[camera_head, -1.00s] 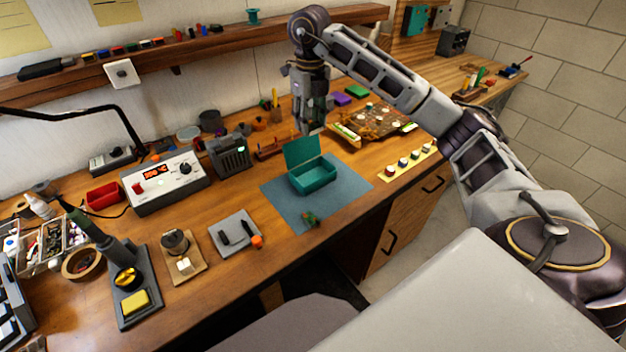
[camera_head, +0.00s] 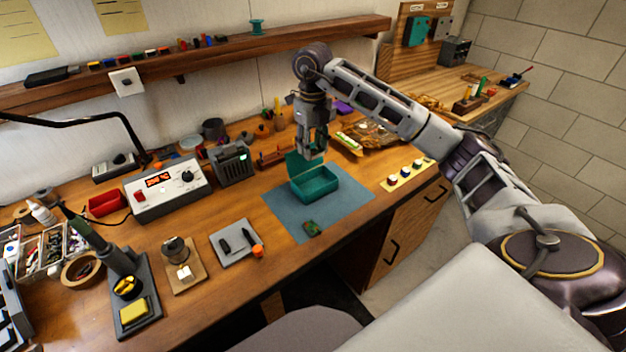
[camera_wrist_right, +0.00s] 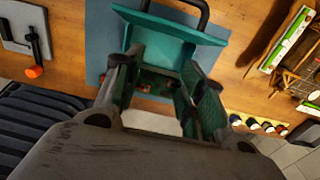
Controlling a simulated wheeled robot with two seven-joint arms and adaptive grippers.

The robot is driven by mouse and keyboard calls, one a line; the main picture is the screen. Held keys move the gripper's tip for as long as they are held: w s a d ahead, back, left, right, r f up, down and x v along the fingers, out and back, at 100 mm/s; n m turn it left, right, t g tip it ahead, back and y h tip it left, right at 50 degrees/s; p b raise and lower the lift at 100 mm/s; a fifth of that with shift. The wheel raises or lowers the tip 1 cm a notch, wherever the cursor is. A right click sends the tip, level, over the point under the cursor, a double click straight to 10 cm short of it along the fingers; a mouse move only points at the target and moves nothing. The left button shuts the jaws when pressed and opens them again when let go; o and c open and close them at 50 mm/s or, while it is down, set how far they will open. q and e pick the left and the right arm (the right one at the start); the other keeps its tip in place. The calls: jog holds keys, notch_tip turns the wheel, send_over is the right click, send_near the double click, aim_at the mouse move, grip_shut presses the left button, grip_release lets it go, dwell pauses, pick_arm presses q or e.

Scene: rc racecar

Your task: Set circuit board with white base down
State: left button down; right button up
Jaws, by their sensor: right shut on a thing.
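In the right wrist view the gripper's fingers (camera_wrist_right: 160,80) reach toward the box, with the teal lid (camera_wrist_right: 172,22) beyond. A small green board (camera_head: 314,228) lies on the blue-grey mat (camera_head: 282,213) near its front edge. My left gripper is not in view.
A soldering station (camera_head: 168,188) and a grey device (camera_head: 234,165) stand left of the mat. A grey pad with tools (camera_head: 232,252) lies at the front left. A yellow strip with several knobs (camera_head: 407,174) lies at the right. The mat's front is mostly clear.

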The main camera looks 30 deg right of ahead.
send_over(313, 186)
notch_tip(313, 186, down, 8)
jog(key=shift+r, duration=0.1)
jog(key=shift+f, duration=0.55)
jog(key=shift+f+p, duration=0.3)
jog(key=shift+f, duration=0.2)
jog(key=shift+s+f, duration=0.1)
jog(key=shift+f, duration=1.5)
jog(key=o, duration=0.8)
jog(key=shift+c, duration=0.2)
jog(key=shift+o, duration=0.5)
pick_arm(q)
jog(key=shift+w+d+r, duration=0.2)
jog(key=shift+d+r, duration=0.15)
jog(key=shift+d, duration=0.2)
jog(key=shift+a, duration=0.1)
